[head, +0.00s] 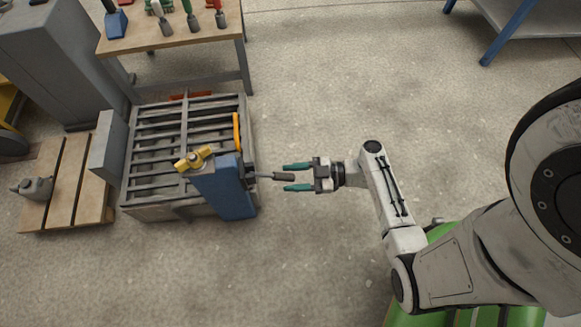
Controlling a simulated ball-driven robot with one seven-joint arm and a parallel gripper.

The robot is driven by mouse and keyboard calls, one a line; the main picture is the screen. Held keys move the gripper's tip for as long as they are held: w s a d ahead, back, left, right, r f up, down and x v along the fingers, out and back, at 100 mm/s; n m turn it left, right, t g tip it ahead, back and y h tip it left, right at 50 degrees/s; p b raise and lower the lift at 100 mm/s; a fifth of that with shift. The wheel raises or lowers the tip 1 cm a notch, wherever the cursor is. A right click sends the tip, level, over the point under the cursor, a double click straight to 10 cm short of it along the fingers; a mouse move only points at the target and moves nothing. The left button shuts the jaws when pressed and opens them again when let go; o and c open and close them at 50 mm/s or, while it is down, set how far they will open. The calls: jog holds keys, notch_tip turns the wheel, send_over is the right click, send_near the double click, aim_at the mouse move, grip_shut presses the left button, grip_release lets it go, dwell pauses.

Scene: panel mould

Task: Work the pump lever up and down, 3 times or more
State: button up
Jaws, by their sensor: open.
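The pump lever (276,177) is a short grey rod with a dark grip, sticking out to the right from a blue pump box (234,192). The box sits at the right side of a grey slatted metal mould (150,212). My gripper (296,177) has two green-tipped fingers, spread apart and pointing left. The lever's dark end shows between the fingers, with a gap to each finger in this view. I cannot tell whether the fingers are at the lever's height.
A wooden bench (172,40) with tools is behind. A wooden pallet (62,185) lies at left. The concrete floor in front is clear.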

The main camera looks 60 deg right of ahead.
jog(key=p+v, duration=0.1)
jog(key=v, duration=0.9)
dwell(0.5)
jog(key=a+f+m+g, duration=0.1)
jog(key=a+f+g, duration=0.2)
jog(key=a+g, duration=0.45)
notch_tip(320, 180, up, 6)
jog(key=a+m+g+h, duration=0.1)
jog(key=m+g+h, duration=0.4)
jog(key=g+h, duration=0.15)
notch_tip(320, 180, up, 43)
jog(key=a+m+h+p, duration=0.1)
jog(key=m+h+p, duration=0.1)
jog(key=p, duration=3.5)
jog(key=shift+w+a+r+m+t+p, duration=0.2)
jog(key=shift+w+a+m+t+p, duration=0.1)
jog(key=shift+p, duration=0.1)
